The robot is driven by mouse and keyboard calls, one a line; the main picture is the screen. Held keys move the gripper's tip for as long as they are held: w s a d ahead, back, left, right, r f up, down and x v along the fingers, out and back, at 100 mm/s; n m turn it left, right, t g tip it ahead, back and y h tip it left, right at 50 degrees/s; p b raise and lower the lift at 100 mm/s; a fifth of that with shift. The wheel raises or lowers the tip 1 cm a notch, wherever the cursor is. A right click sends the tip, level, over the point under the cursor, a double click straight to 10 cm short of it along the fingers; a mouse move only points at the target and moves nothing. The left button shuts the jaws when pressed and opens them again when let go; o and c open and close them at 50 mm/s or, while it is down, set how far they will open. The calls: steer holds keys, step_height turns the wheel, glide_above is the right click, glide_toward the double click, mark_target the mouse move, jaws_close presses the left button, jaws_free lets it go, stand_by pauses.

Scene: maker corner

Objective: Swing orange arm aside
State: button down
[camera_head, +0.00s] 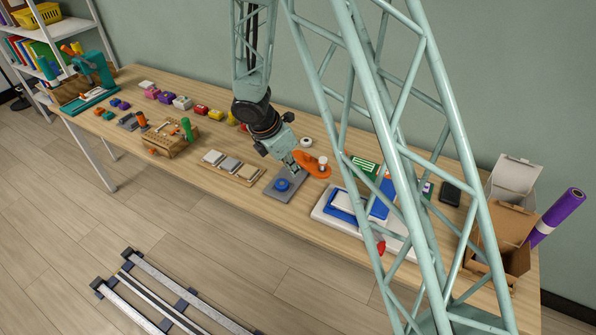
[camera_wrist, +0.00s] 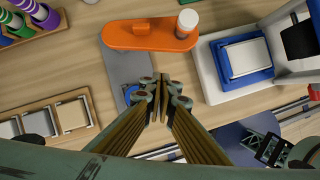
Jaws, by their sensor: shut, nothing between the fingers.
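The orange arm (camera_head: 311,168) is a flat rounded bar, with one end over the far end of a grey plate (camera_head: 281,196). Its other end reaches right past the plate and carries an upright white peg (camera_head: 323,161). In the wrist view the orange arm (camera_wrist: 145,36) lies across the top, with the white peg (camera_wrist: 187,22) at its right. A blue round piece (camera_head: 282,185) sits on the plate and is partly hidden by the fingers in the wrist view. My gripper (camera_wrist: 161,84) is shut and empty, above the plate's right edge, on the near side of the arm.
A white tray with a blue box (camera_head: 345,203) stands right of the plate. A wooden holder with grey tiles (camera_head: 231,166) lies to the left. A pegged wooden block (camera_head: 171,136) is farther left. A round white item (camera_head: 306,142) lies behind the arm.

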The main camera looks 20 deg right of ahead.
steer(key=p+v, duration=0.1)
steer(key=v, duration=0.6)
steer(key=shift+s+r+p, duration=0.2)
steer(key=shift+r+p, duration=0.15)
steer(key=s+d+r+m, duration=0.3)
steer(key=s+r+m, duration=0.15)
steer(key=r, duration=0.35)
steer(key=s+d+r+m+y, duration=0.1)
steer(key=s+d+r+m, duration=0.15)
steer(key=s+r, duration=0.45)
steer(key=s+d+r+m, duration=0.2)
steer(key=s+r+m, duration=0.2)
steer(key=r, duration=0.5)
steer(key=s+r+m+y, duration=0.1)
steer(key=s+r+m, duration=0.2)
steer(key=s, duration=0.6)
steer(key=s+a+r+m+t+y, duration=0.1)
steer(key=s+r+m, duration=0.3)
steer(key=s, duration=0.5)
steer(key=s+r+m+t+y, duration=0.1)
steer(key=s+r+m, duration=0.2)
steer(key=s, duration=0.6)
steer(key=shift+a+r+m+b, duration=0.3)
steer(key=shift+m+b, duration=0.05)
steer(key=shift+m, duration=0.45)
